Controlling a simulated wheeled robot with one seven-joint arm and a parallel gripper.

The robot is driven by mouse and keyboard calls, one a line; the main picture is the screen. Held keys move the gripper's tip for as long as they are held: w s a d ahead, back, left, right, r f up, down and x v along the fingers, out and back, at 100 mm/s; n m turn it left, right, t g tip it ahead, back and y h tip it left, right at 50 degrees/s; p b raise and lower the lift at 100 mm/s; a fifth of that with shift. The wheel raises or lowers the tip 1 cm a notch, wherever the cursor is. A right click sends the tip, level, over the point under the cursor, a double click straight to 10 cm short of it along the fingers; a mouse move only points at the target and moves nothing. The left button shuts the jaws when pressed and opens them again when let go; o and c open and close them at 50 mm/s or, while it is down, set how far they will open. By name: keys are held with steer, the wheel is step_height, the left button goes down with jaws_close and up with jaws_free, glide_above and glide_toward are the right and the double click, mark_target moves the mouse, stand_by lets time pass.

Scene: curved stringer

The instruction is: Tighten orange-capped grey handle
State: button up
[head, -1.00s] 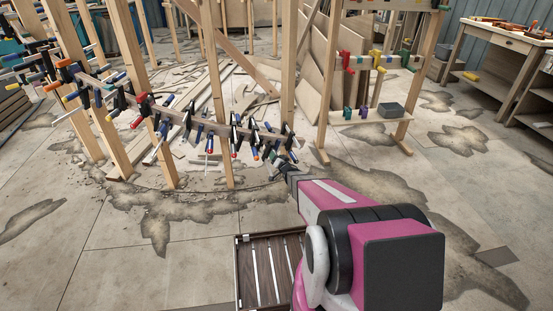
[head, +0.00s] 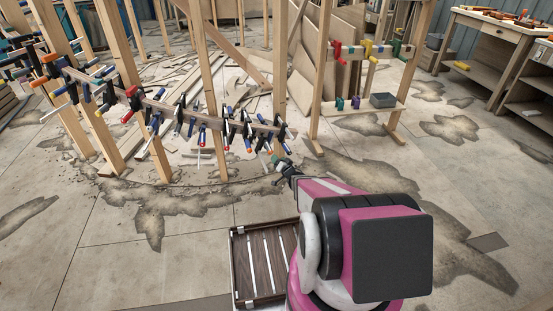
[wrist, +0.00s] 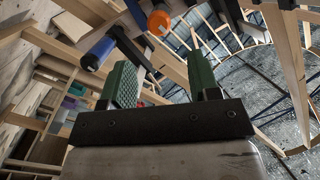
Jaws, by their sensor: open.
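In the wrist view an orange cap (wrist: 160,22) shows above and beyond my gripper (wrist: 158,78). A short greyish part meets the cap; the rest of its handle is hard to make out. A blue handle (wrist: 97,53) is to the left of the cap. My gripper has two green fingers spread apart with nothing between them. In the head view my gripper (head: 279,161) is beside the right end of the curved stringer (head: 160,107), just below the clamps there. Which clamp carries the orange cap cannot be told in the head view.
Several clamps with blue, red and black parts crowd the stringer, among upright wooden posts (head: 212,85). A rack with coloured clamps (head: 378,50) stands to the right. A slatted dark box (head: 266,262) is low in front.

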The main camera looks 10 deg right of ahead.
steer(key=v, duration=0.3)
steer(key=shift+s+a+f, duration=0.2)
steer(key=shift+f, duration=0.1)
stand_by(0.3)
steer(key=s+d+r+g+h, duration=0.2)
steer(key=s+r+g+h, duration=0.3)
steer(key=r+g+h, duration=0.3)
steer(key=s+a+r+n+g+y, duration=0.1)
steer(key=s+a+r+n+g, duration=0.1)
steer(key=s+r, duration=0.4)
steer(key=s+a+r+n+g+y, duration=0.1)
steer(key=s+a+r+g, duration=0.3)
steer(key=s, duration=0.8)
steer(key=r+n+g, duration=0.1)
steer(key=r+g, duration=0.1)
steer(key=g, duration=0.1)
steer(key=shift+s+y, duration=0.35)
steer(key=shift+y, duration=0.05)
